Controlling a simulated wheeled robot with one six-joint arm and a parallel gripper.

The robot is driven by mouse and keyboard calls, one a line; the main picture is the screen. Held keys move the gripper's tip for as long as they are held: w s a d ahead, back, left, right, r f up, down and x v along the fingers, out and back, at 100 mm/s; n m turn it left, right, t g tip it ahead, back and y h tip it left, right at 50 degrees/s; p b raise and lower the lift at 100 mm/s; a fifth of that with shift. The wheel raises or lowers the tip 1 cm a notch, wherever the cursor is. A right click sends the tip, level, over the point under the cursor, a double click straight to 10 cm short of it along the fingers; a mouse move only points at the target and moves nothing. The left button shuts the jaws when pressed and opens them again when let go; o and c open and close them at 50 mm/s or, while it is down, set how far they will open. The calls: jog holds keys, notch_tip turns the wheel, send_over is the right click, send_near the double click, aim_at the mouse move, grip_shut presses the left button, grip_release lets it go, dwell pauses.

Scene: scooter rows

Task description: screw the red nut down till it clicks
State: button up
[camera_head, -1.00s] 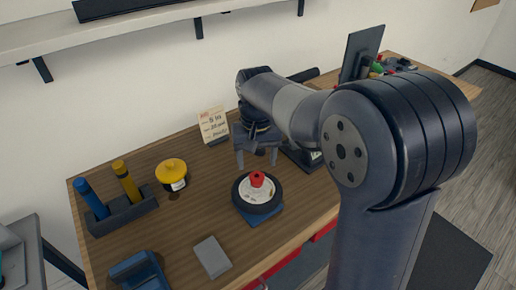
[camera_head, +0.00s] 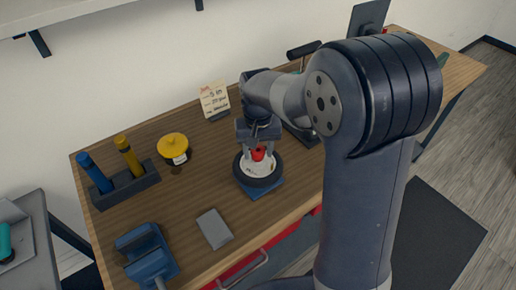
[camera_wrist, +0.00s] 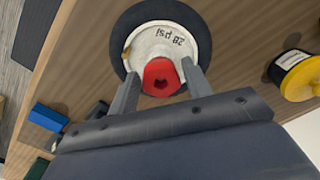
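The red nut (camera_head: 257,154) sits on the middle of a small wheel with a white hub and black tyre (camera_head: 244,180). The wheel lies flat on a blue base (camera_head: 265,190) on the bench. My gripper (camera_head: 258,150) points down over the wheel, a finger on either side of the nut. In the wrist view, the red nut (camera_wrist: 161,77) lies between the fingertips of my gripper (camera_wrist: 160,72), with small gaps beside it, so the fingers look open. The white hub (camera_wrist: 150,45) reads "28 psi".
A yellow-topped jar (camera_head: 173,148), a rack (camera_head: 125,187) with blue and yellow tools, a note card (camera_head: 214,100), a grey block (camera_head: 214,229) and a blue vise-like device (camera_head: 146,254) stand on the wooden bench (camera_head: 190,200). The bench between jar and wheel is clear.

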jog(key=c, duration=0.6)
jog(key=m, duration=0.4)
jog(key=shift+m, duration=0.3)
jog(key=shift+c, duration=0.4)
jog(key=m+p, duration=0.1)
jog(key=m, duration=0.9)
jog(key=shift+m, duration=0.4)
jog(key=shift+o, duration=0.2)
jog(key=m, duration=0.6)
jog(key=shift+f+p, duration=0.1)
jog(key=shift+p, duration=0.3)
